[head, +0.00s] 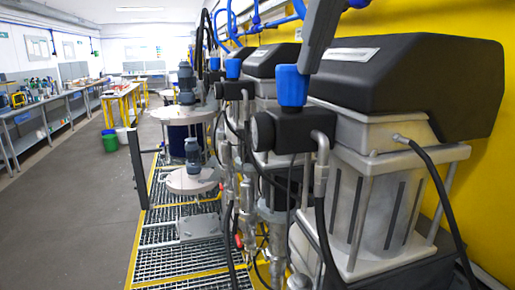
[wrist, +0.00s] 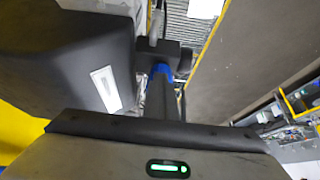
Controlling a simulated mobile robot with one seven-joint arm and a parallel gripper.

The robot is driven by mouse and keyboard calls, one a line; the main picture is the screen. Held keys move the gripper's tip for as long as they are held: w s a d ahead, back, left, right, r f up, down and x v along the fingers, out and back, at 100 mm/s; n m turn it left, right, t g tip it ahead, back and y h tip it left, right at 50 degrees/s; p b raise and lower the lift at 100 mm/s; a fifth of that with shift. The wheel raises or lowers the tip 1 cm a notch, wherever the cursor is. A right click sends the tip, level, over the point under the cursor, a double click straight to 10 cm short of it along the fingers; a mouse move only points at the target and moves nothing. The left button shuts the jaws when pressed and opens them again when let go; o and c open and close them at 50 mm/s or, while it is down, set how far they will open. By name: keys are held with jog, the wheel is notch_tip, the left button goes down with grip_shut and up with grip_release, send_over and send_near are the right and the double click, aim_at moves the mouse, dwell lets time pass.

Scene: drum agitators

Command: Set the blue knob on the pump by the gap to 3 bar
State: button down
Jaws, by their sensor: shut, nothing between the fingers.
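The nearest pump (head: 375,205) has a black cover (head: 410,75) and a blue knob (head: 292,88) on top of its black regulator block (head: 290,128). A round gauge (head: 262,132) faces left on that block; its reading is too small to tell. My gripper (head: 304,66) is shut and empty, pointing down right at the top of this knob; whether it touches cannot be told. In the wrist view the knob (wrist: 160,69) shows just beyond the tip of my gripper (wrist: 166,82), partly hidden. A second pump (head: 272,62) behind has its own blue knob (head: 233,68).
Black hoses (head: 440,190) and blue pipes (head: 265,22) run close around the pumps. Agitators (head: 192,165) and a dark blue drum (head: 187,140) stand on yellow-edged grating (head: 180,262). A dark post (head: 137,168) stands at its left edge. The grey floor (head: 70,230) at left is clear.

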jog(key=shift+s+a+p, duration=0.1)
jog(key=shift+a+p, duration=0.45)
jog(key=shift+p, duration=0.05)
dwell(0.3)
jog(key=shift+s, duration=0.3)
notch_tip(320, 180, up, 6)
dwell(0.6)
jog(key=shift+d, duration=0.1)
jog(key=shift+f, duration=0.1)
